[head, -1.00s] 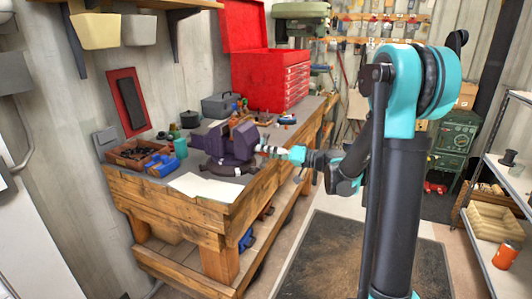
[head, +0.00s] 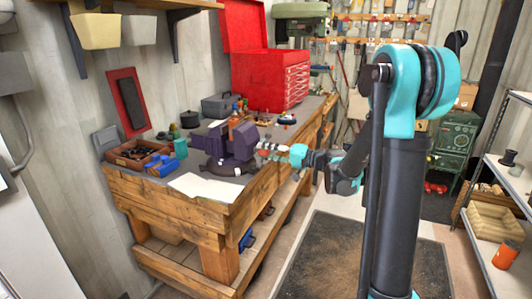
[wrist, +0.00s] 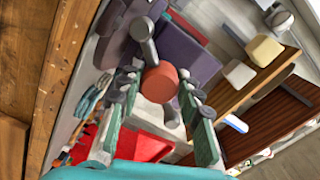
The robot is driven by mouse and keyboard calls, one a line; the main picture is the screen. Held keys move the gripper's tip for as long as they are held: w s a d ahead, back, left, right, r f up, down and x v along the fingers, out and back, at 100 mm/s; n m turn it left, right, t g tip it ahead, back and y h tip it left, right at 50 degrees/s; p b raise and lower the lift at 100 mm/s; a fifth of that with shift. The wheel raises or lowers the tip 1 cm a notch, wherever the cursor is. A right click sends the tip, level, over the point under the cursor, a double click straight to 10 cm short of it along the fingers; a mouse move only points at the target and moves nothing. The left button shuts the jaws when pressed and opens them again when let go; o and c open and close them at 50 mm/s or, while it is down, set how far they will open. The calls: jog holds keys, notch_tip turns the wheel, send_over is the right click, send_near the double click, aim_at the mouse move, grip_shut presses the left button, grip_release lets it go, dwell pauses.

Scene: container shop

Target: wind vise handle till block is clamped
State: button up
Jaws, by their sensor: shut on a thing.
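The purple vise (head: 238,143) stands on the workbench near its front edge, and its purple body also shows in the wrist view (wrist: 183,60). The vise handle shows in the wrist view as a grey bar (wrist: 147,45) with a round reddish end (wrist: 160,83). My gripper (wrist: 158,92) has its fingers on both sides of this reddish end and is shut on the handle. In the head view my gripper (head: 266,150) is at the right side of the vise. I cannot make out the block between the jaws.
The workbench (head: 228,210) carries a white sheet (head: 205,187), a wooden tray (head: 138,153), a blue item (head: 161,167) and a red toolbox (head: 271,78) farther back. Small bottles stand behind the vise. A dark mat (head: 365,255) covers the floor beside the bench.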

jog(key=shift+d, duration=0.1)
jog(key=o, duration=1.2)
jog(key=shift+c, duration=0.2)
jog(key=v, duration=1.2)
